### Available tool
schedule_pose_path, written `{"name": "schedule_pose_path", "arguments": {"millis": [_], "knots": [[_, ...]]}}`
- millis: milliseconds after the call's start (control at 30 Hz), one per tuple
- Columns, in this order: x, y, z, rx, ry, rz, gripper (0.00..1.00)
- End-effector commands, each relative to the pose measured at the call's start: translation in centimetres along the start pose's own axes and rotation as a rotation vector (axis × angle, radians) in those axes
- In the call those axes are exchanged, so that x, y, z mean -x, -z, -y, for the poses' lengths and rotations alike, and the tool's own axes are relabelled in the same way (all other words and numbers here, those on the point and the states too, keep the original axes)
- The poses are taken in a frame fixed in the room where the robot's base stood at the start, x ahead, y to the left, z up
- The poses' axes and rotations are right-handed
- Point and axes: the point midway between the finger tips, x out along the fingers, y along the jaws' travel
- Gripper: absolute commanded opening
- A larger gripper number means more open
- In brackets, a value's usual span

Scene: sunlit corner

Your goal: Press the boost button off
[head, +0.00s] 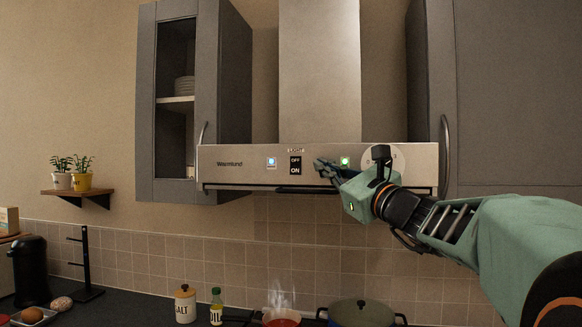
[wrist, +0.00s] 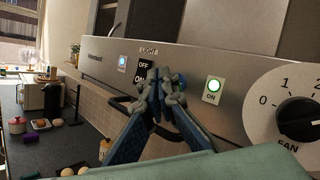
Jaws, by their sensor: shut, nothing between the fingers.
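The range hood panel (head: 240,178) carries a blue-lit button (head: 271,162) at left, a black OFF/ON light switch (head: 295,164) and a green-lit button (head: 344,161). I cannot read the word boost on any button. In the wrist view the blue-lit button (wrist: 122,60) is at left and the green-lit button (wrist: 213,86), marked ON, at right. My gripper (head: 321,166) is shut and empty in front of the panel, between the switch and the green button. In the wrist view my gripper (wrist: 163,88) partly hides a bluish patch on the panel; I cannot tell whether it touches.
A fan dial (wrist: 295,115) is right of the green button, partly behind my wrist in the head view. An open cabinet (head: 176,100) is at left. Below stand a steaming red pot (head: 282,321), a dark lidded pot (head: 361,313) and a salt jar (head: 185,305).

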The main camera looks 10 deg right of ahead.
Motion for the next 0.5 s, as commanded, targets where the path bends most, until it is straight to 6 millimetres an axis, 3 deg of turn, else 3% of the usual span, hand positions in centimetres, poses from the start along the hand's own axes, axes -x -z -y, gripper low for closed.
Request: {"name": "schedule_pose_path", "arguments": {"millis": [500], "knots": [[-0.54, 0.50, 0.36, -0.001, 0.000, -0.001, 0.00]]}}
